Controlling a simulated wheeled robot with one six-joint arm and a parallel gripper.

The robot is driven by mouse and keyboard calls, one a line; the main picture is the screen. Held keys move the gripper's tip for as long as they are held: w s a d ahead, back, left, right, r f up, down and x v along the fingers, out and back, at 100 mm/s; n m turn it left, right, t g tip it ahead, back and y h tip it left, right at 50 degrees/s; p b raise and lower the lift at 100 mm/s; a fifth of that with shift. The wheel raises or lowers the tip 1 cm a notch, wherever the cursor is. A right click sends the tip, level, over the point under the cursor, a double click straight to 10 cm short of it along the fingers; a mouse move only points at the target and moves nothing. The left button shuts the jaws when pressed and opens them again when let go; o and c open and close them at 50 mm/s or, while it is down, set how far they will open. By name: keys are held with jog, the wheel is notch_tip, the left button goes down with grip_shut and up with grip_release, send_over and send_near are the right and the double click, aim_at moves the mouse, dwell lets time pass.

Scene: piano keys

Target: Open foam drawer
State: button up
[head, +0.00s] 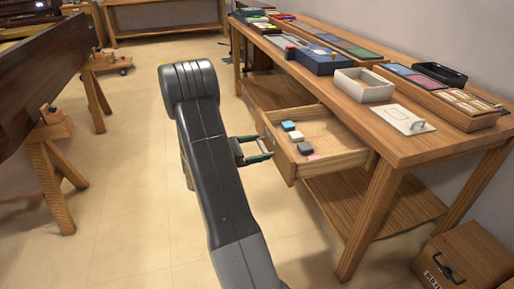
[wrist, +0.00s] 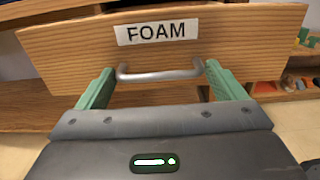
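The wooden foam drawer (head: 332,163) is pulled out from under the bench top, with several small grey, white, blue and pink blocks (head: 296,136) inside. In the wrist view its front (wrist: 260,45) carries a FOAM label (wrist: 157,32) above a grey metal bar handle (wrist: 160,75). My gripper (head: 264,147) is at the drawer front. In the wrist view my gripper (wrist: 160,72) has its green fingers wide apart, one beyond each end of the handle. The handle lies between them; whether either finger touches it I cannot tell.
The workbench (head: 345,100) holds a blue box (head: 318,62), a white tray (head: 364,86), a white plate with a handle (head: 403,119) and several coloured panels. The tiled floor (head: 120,220) left of my arm is clear.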

jog(key=shift+o, duration=0.6)
jog(key=shift+s+d, duration=0.1)
jog(key=shift+d, duration=0.05)
jog(key=p+v, duration=0.2)
jog(key=v, duration=1.2)
jog(key=shift+d, duration=0.15)
jog(key=b+x, duration=0.2)
jog(key=x, duration=1.1)
jog(key=shift+w+d, duration=0.25)
jog(key=shift+d, duration=0.05)
